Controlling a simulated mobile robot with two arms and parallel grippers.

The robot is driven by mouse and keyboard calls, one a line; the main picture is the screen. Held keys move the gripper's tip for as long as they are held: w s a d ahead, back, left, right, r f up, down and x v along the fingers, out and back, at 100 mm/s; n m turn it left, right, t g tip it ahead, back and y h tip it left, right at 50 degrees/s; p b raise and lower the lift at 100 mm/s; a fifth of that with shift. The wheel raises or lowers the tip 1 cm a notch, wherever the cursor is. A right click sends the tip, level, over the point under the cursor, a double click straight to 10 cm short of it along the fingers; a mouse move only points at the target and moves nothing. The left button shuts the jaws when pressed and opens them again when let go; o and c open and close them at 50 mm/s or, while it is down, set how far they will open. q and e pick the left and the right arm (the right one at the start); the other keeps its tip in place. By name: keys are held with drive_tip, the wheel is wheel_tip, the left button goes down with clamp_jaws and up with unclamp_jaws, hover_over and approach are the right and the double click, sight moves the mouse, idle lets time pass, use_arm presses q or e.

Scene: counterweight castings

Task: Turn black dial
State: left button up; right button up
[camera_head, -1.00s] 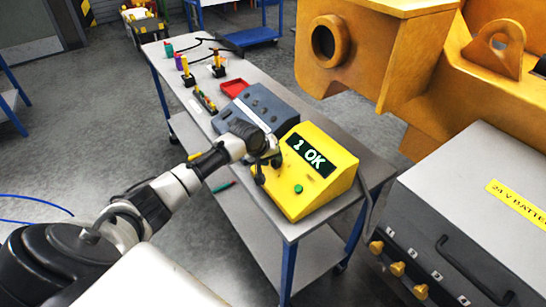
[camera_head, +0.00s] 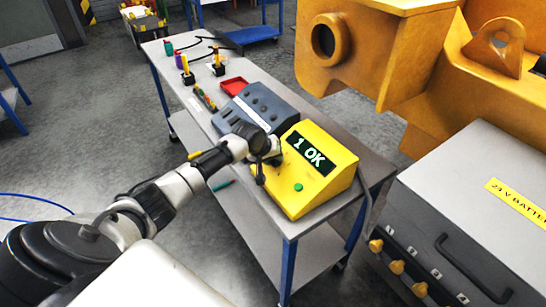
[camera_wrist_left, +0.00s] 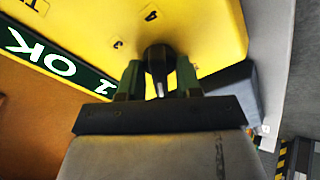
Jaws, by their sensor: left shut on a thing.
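The yellow box (camera_head: 316,180) stands on the cart with a display reading "1 OK" and a green button on its sloped face. In the left wrist view, the black dial (camera_wrist_left: 159,62) sits on the yellow face between the two fingers, with the marks 3 and 4 beside it. My left gripper (camera_wrist_left: 158,80) is shut on the black dial. In the head view, my left gripper (camera_head: 268,163) is at the left side of the yellow box and hides the dial. My right gripper is not in view.
A grey-blue box (camera_head: 262,106) stands just behind the yellow box. A red tray (camera_head: 236,86) and small tools lie farther back on the cart (camera_head: 205,70). A grey battery cabinet (camera_head: 470,215) and a large orange casting (camera_head: 400,50) are on the right.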

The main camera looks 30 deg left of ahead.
use_arm(q)
drive_tip(key=m, duration=0.2)
drive_tip(key=shift+m, duration=0.4)
drive_tip(key=m, duration=0.2)
drive_tip(key=shift+m+h+b, duration=0.3)
drive_tip(key=shift+m+b, duration=0.05)
drive_tip(key=shift+m, duration=0.05)
drive_tip(key=m+b, duration=0.2)
drive_tip(key=m, duration=0.4)
drive_tip(key=shift+d+r+h, duration=0.1)
drive_tip(key=shift+d+h, duration=0.05)
drive_tip(key=shift+h, duration=0.15)
drive_tip(key=o, duration=0.6)
drive_tip(key=shift+c, duration=0.2)
drive_tip(key=b+v, duration=0.2)
drive_tip(key=v, duration=0.9)
